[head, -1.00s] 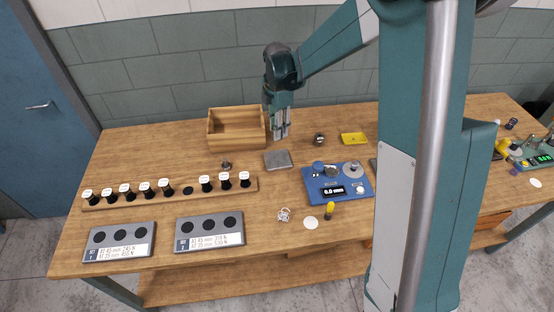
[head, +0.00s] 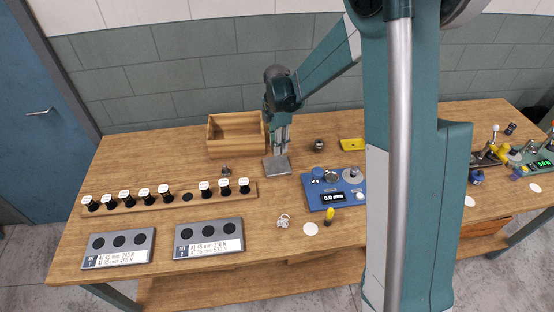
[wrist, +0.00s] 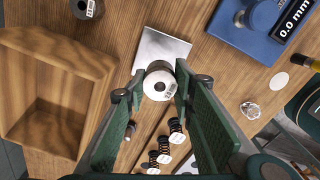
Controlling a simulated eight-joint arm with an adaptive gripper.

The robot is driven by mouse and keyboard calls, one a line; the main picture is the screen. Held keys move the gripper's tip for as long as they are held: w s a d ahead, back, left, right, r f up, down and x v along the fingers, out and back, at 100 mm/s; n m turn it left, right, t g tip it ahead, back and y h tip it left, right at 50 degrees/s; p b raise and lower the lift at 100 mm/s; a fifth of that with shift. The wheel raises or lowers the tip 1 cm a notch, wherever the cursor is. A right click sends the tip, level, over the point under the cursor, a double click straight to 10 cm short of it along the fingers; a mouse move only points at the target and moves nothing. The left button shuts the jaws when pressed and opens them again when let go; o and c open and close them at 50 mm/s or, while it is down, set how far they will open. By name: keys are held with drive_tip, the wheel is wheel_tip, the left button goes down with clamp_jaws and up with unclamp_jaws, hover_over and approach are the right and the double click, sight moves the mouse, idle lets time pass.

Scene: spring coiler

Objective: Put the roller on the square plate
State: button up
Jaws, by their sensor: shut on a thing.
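My gripper (head: 278,152) is shut on the roller (wrist: 159,82), a grey cylinder with a pale round end and a small printed label, seen between the fingers in the wrist view. The square plate (head: 277,168) is a flat, grey metal piece on the table. It also shows in the wrist view (wrist: 157,46), partly hidden behind the roller and fingers. The roller is over or at the plate; I cannot tell whether it touches. In the head view the fingers largely hide the roller.
An open wooden box (head: 237,149) stands behind and left of the plate. A dark labelled cylinder (head: 319,146) stands to the right, near a yellow piece (head: 352,144). A blue gauge (head: 333,189) is at front right. A wooden rack (head: 170,197) of springs lies at front left.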

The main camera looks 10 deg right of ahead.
drive_tip(key=shift+f, duration=1.9)
drive_tip(key=shift+f, duration=1.85)
drive_tip(key=shift+f, duration=0.15)
drive_tip(key=o, duration=1.1)
wheel_tip(320, 180, up, 12)
